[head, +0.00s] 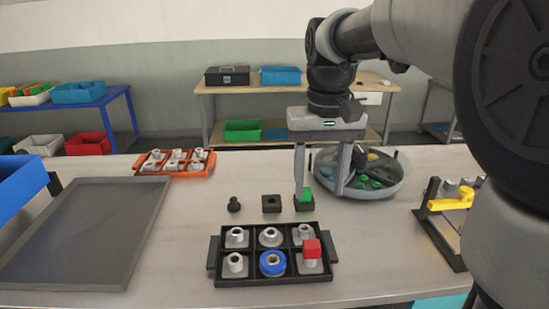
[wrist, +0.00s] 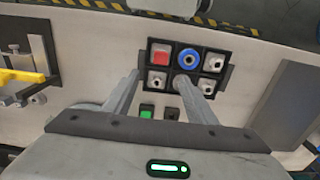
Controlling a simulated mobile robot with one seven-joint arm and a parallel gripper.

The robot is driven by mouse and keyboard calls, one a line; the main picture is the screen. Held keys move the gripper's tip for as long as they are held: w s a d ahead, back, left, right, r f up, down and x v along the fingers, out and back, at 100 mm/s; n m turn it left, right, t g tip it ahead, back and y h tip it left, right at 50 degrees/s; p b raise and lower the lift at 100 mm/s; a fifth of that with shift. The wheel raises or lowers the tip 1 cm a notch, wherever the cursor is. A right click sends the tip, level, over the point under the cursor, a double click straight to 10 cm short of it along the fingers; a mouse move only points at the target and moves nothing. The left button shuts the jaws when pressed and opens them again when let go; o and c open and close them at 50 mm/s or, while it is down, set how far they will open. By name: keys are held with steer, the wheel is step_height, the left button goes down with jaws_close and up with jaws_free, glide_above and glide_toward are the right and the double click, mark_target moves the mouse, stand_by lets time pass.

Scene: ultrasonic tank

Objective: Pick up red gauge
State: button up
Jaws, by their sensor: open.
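The red gauge (head: 312,249) is a small red square block on a grey base. It sits in the front right compartment of a black tray (head: 213,262). In the wrist view the red gauge (wrist: 160,53) is in the tray's upper left compartment, clear to see. My gripper (head: 320,190) is open, its two fingers pointing down behind the tray. It is apart from the red gauge and holds nothing. In the wrist view my gripper (wrist: 162,80) has its fingers spread, with the left fingertip overlapping the tray's near left corner.
The tray also holds a blue ring (head: 272,263) and several grey parts. Behind it stand a green block (head: 305,196), a black square (head: 271,203) and a black knob (head: 234,205). A round bin (head: 385,188), an orange tray (head: 142,172) and a yellow-handled fixture (head: 452,204) are around.

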mark_target(312, 244)
step_height(312, 244, down, 17)
steer(key=b, duration=0.4)
steer(key=shift+a+f, duration=0.1)
steer(key=shift+f, duration=0.05)
